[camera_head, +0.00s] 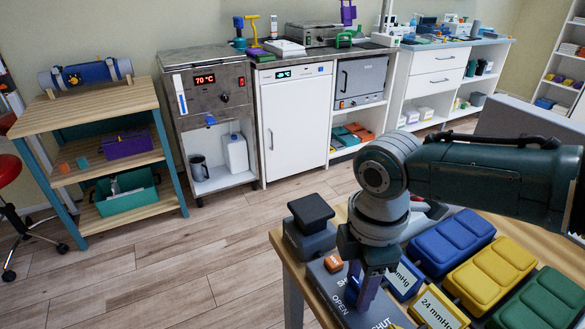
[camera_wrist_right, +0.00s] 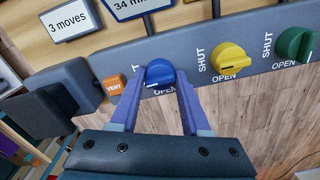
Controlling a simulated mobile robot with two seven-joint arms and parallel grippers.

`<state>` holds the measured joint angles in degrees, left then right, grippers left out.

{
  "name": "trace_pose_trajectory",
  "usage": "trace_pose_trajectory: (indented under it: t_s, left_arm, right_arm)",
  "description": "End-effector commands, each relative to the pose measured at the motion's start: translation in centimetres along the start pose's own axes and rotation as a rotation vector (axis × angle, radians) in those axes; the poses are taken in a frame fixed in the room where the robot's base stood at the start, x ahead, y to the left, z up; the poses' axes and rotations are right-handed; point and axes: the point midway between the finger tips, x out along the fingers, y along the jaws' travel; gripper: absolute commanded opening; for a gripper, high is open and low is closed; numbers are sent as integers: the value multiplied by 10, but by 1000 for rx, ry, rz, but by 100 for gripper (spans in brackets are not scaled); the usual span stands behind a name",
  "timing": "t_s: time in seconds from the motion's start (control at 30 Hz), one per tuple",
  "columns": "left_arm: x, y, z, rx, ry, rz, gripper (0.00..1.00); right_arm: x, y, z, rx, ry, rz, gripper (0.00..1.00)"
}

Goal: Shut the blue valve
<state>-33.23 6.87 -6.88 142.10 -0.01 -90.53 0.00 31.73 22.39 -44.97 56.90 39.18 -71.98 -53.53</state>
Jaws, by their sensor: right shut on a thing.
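The blue valve (camera_wrist_right: 160,71) is a round blue knob on the dark valve panel (camera_wrist_right: 235,48) in the right wrist view. The two purple fingers of my right gripper (camera_wrist_right: 159,80) stand on either side of it and close on it. The word OPEN shows below the knob; SHUT beside it is mostly hidden. I cannot tell which way the knob points. In the head view my right gripper (camera_head: 369,284) reaches down over the panel's front, and it hides the blue valve there. My left gripper is not in view.
A yellow valve (camera_wrist_right: 230,57) and a green valve (camera_wrist_right: 296,44) sit right of it. An orange VENT button (camera_wrist_right: 114,85) is close on the left, beside a dark block (camera_wrist_right: 72,84). Blue (camera_head: 450,242), yellow (camera_head: 492,272) and green (camera_head: 541,303) padded cushions lie behind the panel.

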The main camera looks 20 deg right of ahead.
Motion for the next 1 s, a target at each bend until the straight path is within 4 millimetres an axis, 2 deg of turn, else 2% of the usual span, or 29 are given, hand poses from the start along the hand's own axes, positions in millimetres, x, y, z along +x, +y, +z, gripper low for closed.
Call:
trace_pose_trajectory:
  t_s: [0.67, 0.7, 0.93, 1.0]
  left_arm:
    - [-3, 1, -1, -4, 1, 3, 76]
    - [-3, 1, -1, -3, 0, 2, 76]
    - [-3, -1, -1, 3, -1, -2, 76]
    - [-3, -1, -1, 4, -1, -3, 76]
  right_arm:
    - [0, 0, 0, 60, 0, -1, 0]
    - [0, 0, 0, 60, 0, -1, 50]
    - [0, 0, 0, 59, 0, 0, 76]
    - [0, 0, 0, 58, 0, 0, 76]
